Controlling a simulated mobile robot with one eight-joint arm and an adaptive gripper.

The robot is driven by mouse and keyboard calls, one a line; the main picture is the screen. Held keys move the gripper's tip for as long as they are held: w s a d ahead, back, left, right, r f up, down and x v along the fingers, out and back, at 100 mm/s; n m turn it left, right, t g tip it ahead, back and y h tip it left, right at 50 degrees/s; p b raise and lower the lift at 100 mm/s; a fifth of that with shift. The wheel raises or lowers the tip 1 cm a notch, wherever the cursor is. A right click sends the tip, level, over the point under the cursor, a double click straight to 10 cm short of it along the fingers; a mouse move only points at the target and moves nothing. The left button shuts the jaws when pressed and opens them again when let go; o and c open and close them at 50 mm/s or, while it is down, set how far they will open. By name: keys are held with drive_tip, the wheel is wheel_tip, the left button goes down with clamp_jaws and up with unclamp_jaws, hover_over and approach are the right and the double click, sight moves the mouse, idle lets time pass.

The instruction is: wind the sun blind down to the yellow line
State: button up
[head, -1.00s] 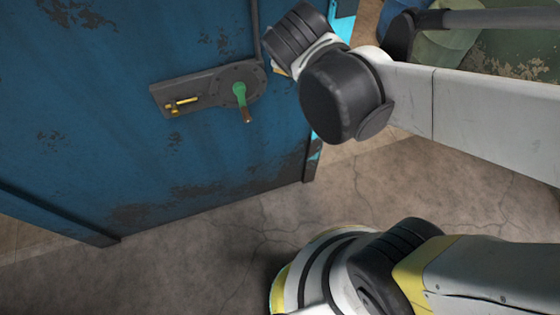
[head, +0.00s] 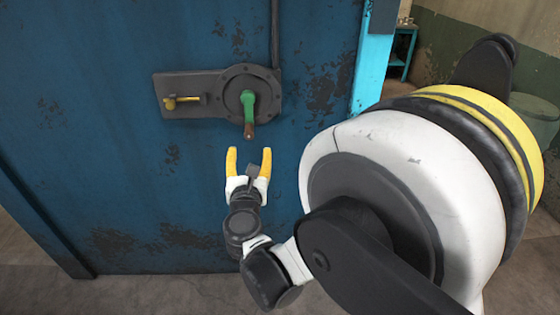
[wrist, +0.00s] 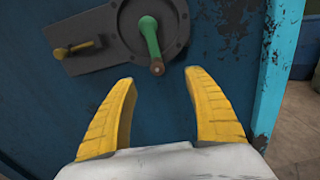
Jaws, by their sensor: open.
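A green crank (head: 247,107) with a brown end knob (head: 249,131) sits on a round dark hub at the right end of a grey plate (head: 200,82) on a blue panel. The crank hangs down. In the wrist view the crank (wrist: 150,38) shows above the gap between my fingers, its knob (wrist: 157,67) toward me. My gripper (head: 249,162), with yellow fingers, is open and empty, just below the crank and apart from it. It also shows in the wrist view (wrist: 160,92). I see neither the sun blind nor a yellow line.
A small brass lever (head: 182,101) sits at the left of the plate. A dark vertical rod (head: 275,35) runs up from the hub. The blue panel (head: 130,170) ends at a cyan edge (head: 376,55) on the right. A cyan table (head: 402,45) and a green drum (head: 535,115) stand behind.

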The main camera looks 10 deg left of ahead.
sight(248, 136)
drive_tip(key=shift+n, duration=0.4)
drive_tip(key=x, duration=0.8)
drive_tip(key=a+f+p+x, duration=0.1)
drive_tip(key=x, duration=0.3)
drive_tip(key=shift+w, duration=0.25)
clamp_jaws()
drive_tip(key=shift+a, duration=0.1)
